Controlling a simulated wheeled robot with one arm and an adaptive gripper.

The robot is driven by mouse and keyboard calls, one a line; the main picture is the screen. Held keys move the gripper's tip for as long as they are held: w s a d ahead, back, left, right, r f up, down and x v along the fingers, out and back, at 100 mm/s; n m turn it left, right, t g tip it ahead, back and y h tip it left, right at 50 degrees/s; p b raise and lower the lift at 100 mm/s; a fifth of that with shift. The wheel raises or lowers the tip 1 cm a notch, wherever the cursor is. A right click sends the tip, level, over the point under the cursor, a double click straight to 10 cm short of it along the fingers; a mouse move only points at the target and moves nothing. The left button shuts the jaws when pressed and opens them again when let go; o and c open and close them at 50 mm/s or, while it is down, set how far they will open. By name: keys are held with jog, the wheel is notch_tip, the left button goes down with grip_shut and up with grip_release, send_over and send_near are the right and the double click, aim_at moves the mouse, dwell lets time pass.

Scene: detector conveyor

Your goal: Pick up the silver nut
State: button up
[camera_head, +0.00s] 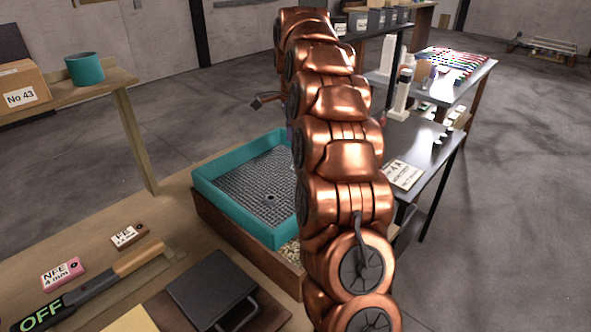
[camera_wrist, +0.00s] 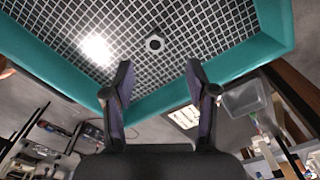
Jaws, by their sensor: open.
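The silver nut (camera_wrist: 155,43) is a small hexagonal ring lying on the dark mesh floor of a teal-walled tray (camera_wrist: 160,93). In the head view the nut (camera_head: 269,197) shows as a small spot on the mesh, and the tray (camera_head: 233,223) stands left of my copper arm. My gripper (camera_wrist: 158,72) is open and empty in the wrist view, with its two dark fingers apart. The nut lies beyond the fingertips and between their lines, not touching them. In the head view my gripper (camera_head: 268,100) is mostly hidden behind the arm, over the tray's far side.
The tray's raised walls surround the nut. The tray rests on a wooden box (camera_head: 245,243) on the bench. A black pad (camera_head: 212,288), a pink block (camera_head: 62,274) and an "OFF" lever (camera_head: 100,285) lie in front. A dark table (camera_head: 425,140) stands at right.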

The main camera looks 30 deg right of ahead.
aim_at(294, 168)
jog(key=shift+a+f+p, duration=0.1)
jog(key=shift+f+p, duration=0.2)
jog(key=shift+f, duration=0.9)
jog(key=shift+s+a+f+p, duration=0.1)
jog(key=shift+s+f+p, duration=0.2)
jog(key=shift+f, duration=0.4)
jog(key=shift+s+a+f+p, duration=0.1)
jog(key=shift+f+p, duration=0.3)
jog(key=shift+f, duration=0.3)
jog(key=shift+w+f, duration=0.1)
jog(key=shift+f, duration=1.05)
jog(key=shift+c, duration=0.4)
grip_shut()
